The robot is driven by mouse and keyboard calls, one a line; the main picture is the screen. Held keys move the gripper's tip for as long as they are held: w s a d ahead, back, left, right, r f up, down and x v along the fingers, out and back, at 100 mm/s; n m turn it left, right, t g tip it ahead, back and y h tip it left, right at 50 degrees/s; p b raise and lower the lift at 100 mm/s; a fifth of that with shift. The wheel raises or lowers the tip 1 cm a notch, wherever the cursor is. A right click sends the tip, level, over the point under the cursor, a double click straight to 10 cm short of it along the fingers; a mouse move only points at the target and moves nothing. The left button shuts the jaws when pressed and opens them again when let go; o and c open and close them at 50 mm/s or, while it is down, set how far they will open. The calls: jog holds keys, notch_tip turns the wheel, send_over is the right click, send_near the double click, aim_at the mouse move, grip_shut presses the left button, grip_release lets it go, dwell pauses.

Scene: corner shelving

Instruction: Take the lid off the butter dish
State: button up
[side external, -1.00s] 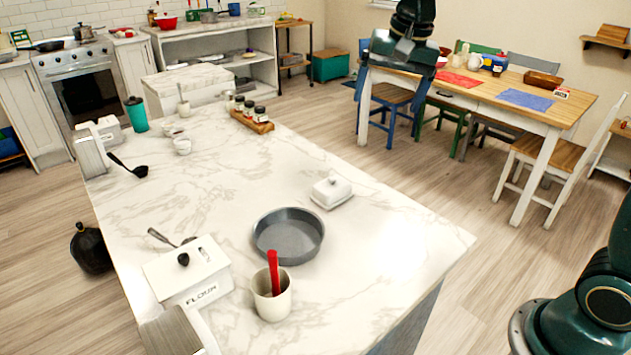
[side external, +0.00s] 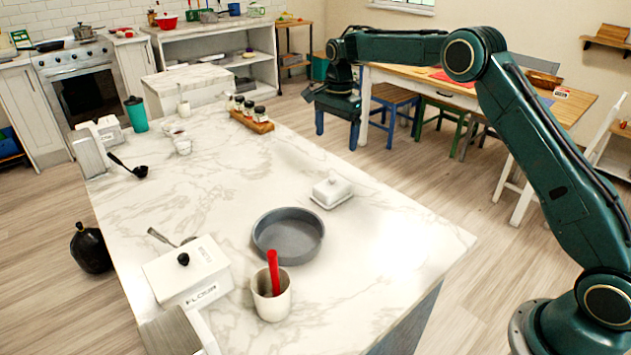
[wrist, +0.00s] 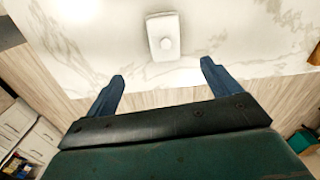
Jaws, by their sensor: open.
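The white butter dish (side external: 331,193) sits on the marble island near its right edge, behind and right of the round grey pan. Its lid (side external: 332,188) with a small knob rests on the base. My gripper (side external: 337,124) points down beyond the island's far right edge, well apart from the dish. In the wrist view my gripper (wrist: 162,82) has its two blue fingers spread wide with nothing between them.
The round grey pan (side external: 288,236), a cream cup (side external: 271,300) with a red utensil and a flour canister (side external: 188,274) stand at the front. A spice rack (side external: 251,117) stands at the back. Marble around the dish is clear. A wooden table with chairs stands behind my arm.

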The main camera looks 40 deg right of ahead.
aim_at(332, 177)
jog(key=shift+w+d+f+m, duration=0.15)
jog(key=shift+w+f, duration=0.1)
jog(key=shift+f, duration=0.35)
jog(key=shift+w+d+f+m, duration=0.1)
jog(key=shift+w+f+m, duration=0.15)
jog(key=shift+f, duration=0.3)
jog(key=shift+w+d+f+m, duration=0.1)
jog(key=shift+w+f, duration=0.15)
jog(key=shift+f, duration=0.35)
jog(key=shift+f, duration=4.3)
jog(key=shift+f, duration=0.1)
jog(key=shift+f, duration=2.5)
jog(key=c, duration=1.1)
